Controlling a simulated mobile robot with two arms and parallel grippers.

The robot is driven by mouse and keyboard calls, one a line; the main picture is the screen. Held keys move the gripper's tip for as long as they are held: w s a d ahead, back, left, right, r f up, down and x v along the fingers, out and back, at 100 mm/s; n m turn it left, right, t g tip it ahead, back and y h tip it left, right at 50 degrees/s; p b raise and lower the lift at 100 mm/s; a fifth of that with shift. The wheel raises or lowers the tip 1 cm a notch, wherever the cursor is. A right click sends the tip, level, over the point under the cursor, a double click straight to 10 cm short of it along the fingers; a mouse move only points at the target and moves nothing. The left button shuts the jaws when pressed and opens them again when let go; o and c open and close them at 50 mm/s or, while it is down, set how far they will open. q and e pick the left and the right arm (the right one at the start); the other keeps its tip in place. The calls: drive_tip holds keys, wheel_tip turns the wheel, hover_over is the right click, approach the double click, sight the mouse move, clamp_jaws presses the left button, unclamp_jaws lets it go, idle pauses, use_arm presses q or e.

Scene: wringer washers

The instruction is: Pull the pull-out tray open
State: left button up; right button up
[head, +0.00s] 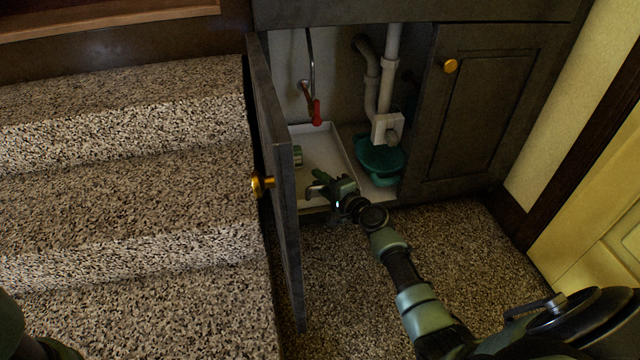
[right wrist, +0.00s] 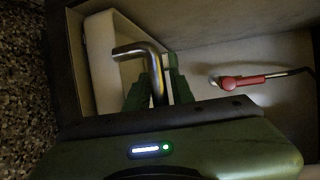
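The pull-out tray (head: 345,151) is a shallow white tray low inside the open left side of the dark sink cabinet. It sits back within the cabinet opening. Its bent metal handle (right wrist: 156,72) shows in the right wrist view, where the tray's pale front (right wrist: 101,47) is behind it. My right gripper (head: 317,187) is at the tray's front; its green fingers (right wrist: 157,88) lie on either side of the handle bar, with little gap, and look closed on it. Parts of the handle are hidden by the fingers. My left gripper is not in view.
The left cabinet door (head: 279,180) with a brass knob (head: 262,186) stands open beside my right gripper. Drain pipes (head: 387,75), a red-ended hose (head: 316,112) and a teal basin (head: 380,160) are inside. Carpeted steps (head: 130,180) rise at left. The carpet before the cabinet is clear.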

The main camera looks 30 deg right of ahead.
clamp_jaws()
idle(1.4)
